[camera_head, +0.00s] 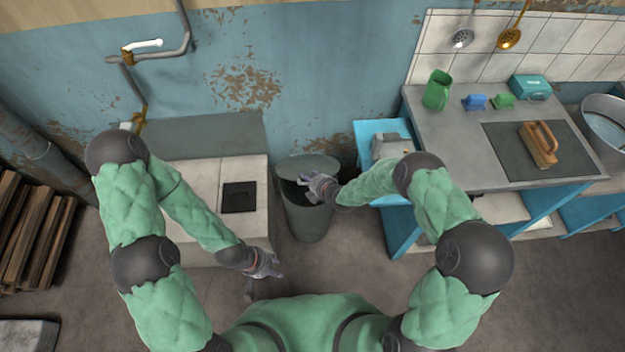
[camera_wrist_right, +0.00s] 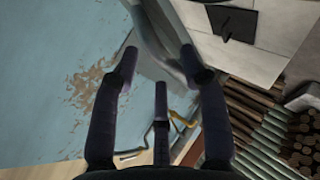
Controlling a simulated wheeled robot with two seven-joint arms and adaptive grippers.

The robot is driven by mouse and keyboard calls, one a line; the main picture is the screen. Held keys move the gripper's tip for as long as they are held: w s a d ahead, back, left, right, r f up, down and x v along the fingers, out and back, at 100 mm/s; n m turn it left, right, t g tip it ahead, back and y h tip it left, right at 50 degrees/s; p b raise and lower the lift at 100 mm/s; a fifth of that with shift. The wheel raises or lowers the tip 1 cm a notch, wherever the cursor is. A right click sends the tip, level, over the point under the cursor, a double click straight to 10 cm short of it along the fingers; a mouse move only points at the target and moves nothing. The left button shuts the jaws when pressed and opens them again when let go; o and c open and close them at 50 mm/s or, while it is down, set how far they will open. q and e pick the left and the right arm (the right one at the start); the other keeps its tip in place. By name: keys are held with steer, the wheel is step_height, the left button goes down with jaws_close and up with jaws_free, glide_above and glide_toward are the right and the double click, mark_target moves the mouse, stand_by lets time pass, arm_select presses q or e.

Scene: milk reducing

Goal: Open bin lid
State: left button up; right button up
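The grey-green bin (camera_head: 307,222) stands on the floor between the white-tiled block and the blue shelf. Its round lid (camera_head: 308,165) is tilted up at the back, and the dark inside of the bin shows below it. My right gripper (camera_head: 308,186) is at the bin's mouth, in front of the lid. In the right wrist view, its fingers (camera_wrist_right: 160,66) are spread apart, with a grey surface that looks like the lid (camera_wrist_right: 160,35) just beyond them. I cannot tell whether they touch. My left gripper (camera_head: 271,268) hangs left of the bin, open and empty.
The white-tiled block (camera_head: 190,188) with a black plate (camera_head: 239,197) stands left of the bin. A blue shelf (camera_head: 372,131) and a grey counter (camera_head: 440,125) stand to the right. Stacked wood (camera_head: 35,232) is at far left. Floor in front of the bin is clear.

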steer(key=v, duration=1.2)
stand_by(0.6)
steer(key=s+f+m+g, duration=0.4)
steer(key=s+m, duration=0.6)
steer(key=m, duration=0.1)
steer(key=s+f+m+g+h, duration=0.1)
steer(key=s+f+m+g, duration=0.3)
steer(key=s+m, duration=0.6)
steer(key=shift+s+d+m+g, duration=0.4)
steer(key=shift+s+g, duration=0.1)
steer(key=shift+s, duration=0.25)
steer(key=shift+s+a+m, duration=0.1)
steer(key=shift+s+m, duration=0.2)
steer(key=shift+s, duration=0.05)
steer(key=c, duration=0.3)
steer(key=shift+s, duration=0.1)
jaws_close()
